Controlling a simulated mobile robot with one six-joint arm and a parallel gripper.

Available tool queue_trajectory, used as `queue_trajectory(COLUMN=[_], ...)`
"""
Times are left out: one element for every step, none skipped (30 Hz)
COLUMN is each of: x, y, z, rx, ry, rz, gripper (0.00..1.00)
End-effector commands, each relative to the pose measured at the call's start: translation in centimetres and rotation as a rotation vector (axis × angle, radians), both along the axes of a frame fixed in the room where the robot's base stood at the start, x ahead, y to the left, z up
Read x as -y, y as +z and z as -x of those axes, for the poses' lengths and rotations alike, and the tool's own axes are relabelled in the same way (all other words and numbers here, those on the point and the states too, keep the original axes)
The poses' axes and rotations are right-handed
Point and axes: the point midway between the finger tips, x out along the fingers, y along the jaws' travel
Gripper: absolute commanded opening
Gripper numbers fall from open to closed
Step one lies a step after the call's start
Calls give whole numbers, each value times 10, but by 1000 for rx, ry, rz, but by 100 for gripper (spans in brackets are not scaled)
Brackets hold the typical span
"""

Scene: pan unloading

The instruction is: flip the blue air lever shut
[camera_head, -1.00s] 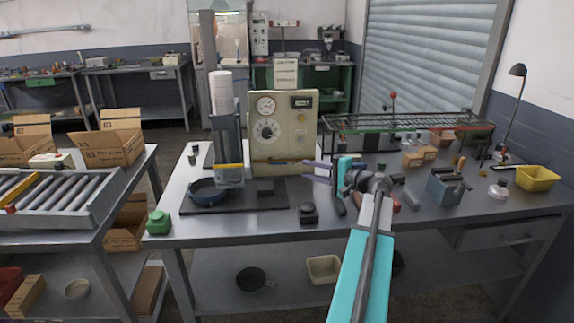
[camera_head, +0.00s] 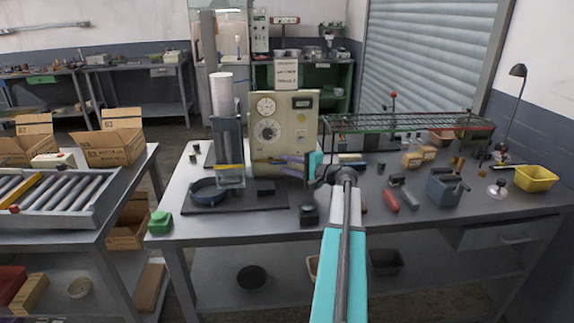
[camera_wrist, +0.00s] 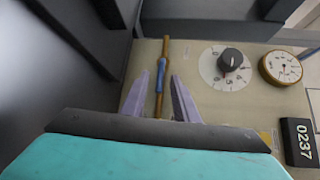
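The blue air lever (camera_wrist: 161,74) lies in line with a thin brass pipe (camera_wrist: 166,47) low on the beige panel (camera_wrist: 235,105). In the wrist view my gripper (camera_wrist: 158,77) is open, with one purple finger on each side of the lever and pipe. Gaps show between the fingers and the lever, so it is not gripped. In the head view my gripper (camera_head: 281,166) is at the lower front of the panel (camera_head: 298,126), and its fingers largely hide the lever there.
The panel carries a dial knob (camera_head: 267,129) and a gauge (camera_head: 266,106). A grey press-like column (camera_head: 228,140) with a blue pan (camera_head: 208,190) stands just left. A wire rack (camera_head: 400,124) and tools, including a red-handled one (camera_head: 391,201), are to the right.

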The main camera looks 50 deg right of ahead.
Motion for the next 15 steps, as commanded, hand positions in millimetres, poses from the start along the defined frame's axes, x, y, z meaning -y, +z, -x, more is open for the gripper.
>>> queue_trajectory(x=[0, 0, 0, 0, 0, 0, 0, 0, 0, 0, 0, 1, 1, 1, 1], y=[0, 0, 0, 0, 0, 0, 0, 0, 0, 0, 0, 0, 0, 0, 0], z=[0, 0, 0, 0, 0, 0, 0, 0, 0, 0, 0, 0, 1, 1, 1], rx=[0, 0, 0, 0, 0, 0, 0, 0, 0, 0, 0, 0, 0, 0, 0], ry=[0, 0, 0, 0, 0, -1, -1, -1, -1, -1, -1, -1, -1, -1, -1], rz=[0, 0, 0, 0, 0, 0, 0, 0, 0, 0, 0, 0, 0, 0, 0], gripper=[27, 27, 27, 27, 27, 27, 22, 17, 10, 5, 0, 0, 0, 0, 0])
